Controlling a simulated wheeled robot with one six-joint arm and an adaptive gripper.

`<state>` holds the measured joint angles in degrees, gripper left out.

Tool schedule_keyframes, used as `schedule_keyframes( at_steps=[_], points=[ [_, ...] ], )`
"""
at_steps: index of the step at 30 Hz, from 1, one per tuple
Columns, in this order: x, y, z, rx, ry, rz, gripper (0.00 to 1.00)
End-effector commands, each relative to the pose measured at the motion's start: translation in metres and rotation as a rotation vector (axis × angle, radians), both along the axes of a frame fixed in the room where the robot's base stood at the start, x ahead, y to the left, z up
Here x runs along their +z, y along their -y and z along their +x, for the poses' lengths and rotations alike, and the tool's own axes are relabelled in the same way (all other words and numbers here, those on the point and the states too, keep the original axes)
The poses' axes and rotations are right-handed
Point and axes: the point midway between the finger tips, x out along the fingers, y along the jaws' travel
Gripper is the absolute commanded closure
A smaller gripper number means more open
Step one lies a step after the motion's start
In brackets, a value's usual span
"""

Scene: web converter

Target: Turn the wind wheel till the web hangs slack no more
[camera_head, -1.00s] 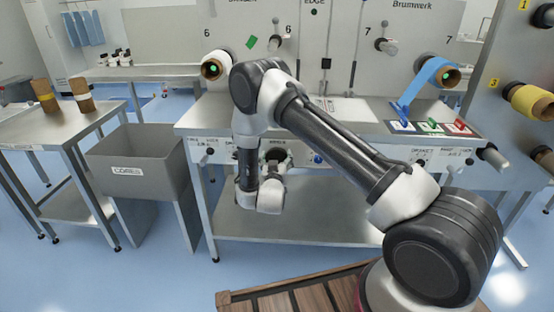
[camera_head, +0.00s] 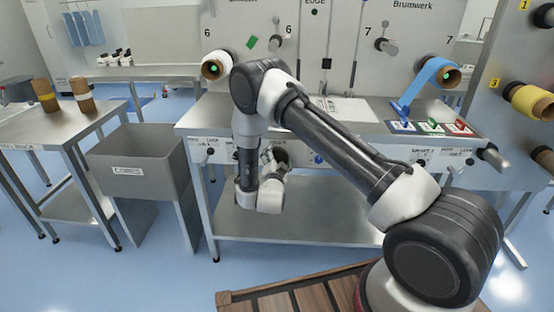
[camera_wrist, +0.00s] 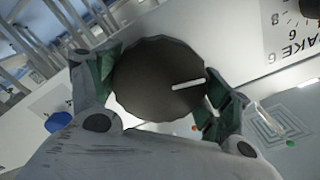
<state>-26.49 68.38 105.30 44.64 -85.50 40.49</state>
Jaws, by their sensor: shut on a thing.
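The wind wheel (camera_wrist: 150,85) is a dark round knob with a white line on its face, seen large in the wrist view. My gripper (camera_wrist: 162,76) is shut on it, with one green-padded finger on each side of its rim. In the head view the wheel (camera_head: 282,157) shows as a dark shape at the bench's front panel, partly hidden by my wrist. A blue web (camera_head: 419,84) runs down from the roll at the right to the bench top. My arm hides part of the space between the two rolls, so I cannot tell its tension.
A white roll (camera_head: 216,66) sits on the left spindle. Coloured cards (camera_head: 432,127) lie on the bench at right. A grey bin (camera_head: 140,160) and a side table (camera_head: 60,125) with two brown cores stand left. Other knobs line the front panel.

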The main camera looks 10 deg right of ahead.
Motion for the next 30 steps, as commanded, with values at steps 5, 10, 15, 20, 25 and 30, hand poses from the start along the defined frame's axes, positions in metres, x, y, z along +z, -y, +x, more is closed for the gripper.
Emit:
schedule_keyframes(
  at_steps=[5,10,15,20,25,30],
  points=[
    [0.0004,0.0001,0.0002,-0.001,0.042,0.126,0.46],
    [0.0004,0.0001,0.0002,-0.001,0.072,0.219,0.46],
    [0.0004,0.0002,0.0001,-0.001,0.091,0.278,0.46],
    [0.0004,0.0002,0.0001,-0.001,0.100,0.306,0.46],
    [0.0004,0.0004,0.0001,-0.001,0.103,0.316,0.46],
    [0.0003,0.0004,0.0000,-0.001,0.102,0.315,0.46]
  ],
)
